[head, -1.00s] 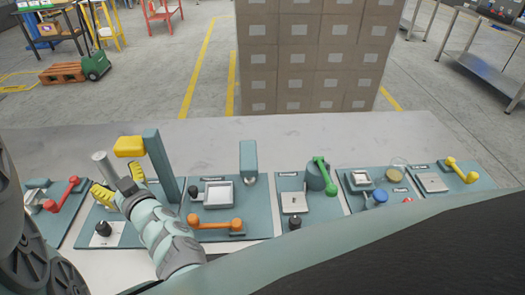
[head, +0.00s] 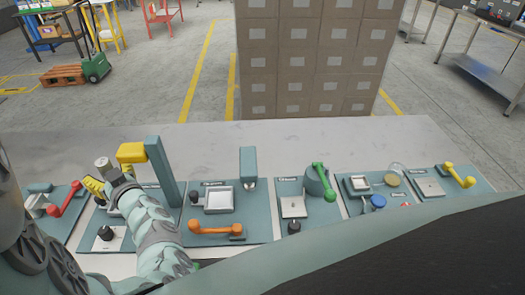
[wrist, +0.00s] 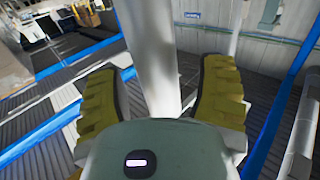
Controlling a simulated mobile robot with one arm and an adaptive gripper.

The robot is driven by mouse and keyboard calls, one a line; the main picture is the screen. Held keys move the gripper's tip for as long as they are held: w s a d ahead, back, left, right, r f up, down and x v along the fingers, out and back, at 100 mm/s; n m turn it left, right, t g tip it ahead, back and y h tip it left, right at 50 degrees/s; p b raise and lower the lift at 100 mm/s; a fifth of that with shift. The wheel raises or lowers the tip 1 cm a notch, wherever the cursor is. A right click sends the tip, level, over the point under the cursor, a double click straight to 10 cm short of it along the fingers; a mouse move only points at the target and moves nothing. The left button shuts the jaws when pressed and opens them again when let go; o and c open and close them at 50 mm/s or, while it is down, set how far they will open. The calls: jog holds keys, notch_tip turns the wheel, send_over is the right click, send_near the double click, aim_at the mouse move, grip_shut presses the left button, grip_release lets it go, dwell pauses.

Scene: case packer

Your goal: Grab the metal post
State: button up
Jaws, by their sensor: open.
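The metal post (head: 103,163) is a short grey cylinder standing upright at the left of the bench, and its top shows just above my gripper in the head view. In the wrist view the post (wrist: 152,50) rises between the two yellow padded fingers of my gripper (wrist: 160,85). A gap shows between the post and each finger. My gripper (head: 97,187) is open around the post, and my arm hides the post's lower part in the head view.
A teal upright with a yellow block (head: 131,152) stands just right of my gripper. A black knob (head: 106,232) is in front. Panels with an orange handle (head: 215,228), a green lever (head: 323,180) and a red handle (head: 67,198) line the bench. The back of the bench is clear.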

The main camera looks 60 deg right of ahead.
jog(key=shift+o, duration=0.4)
grip_shut()
jog(key=shift+r, duration=0.1)
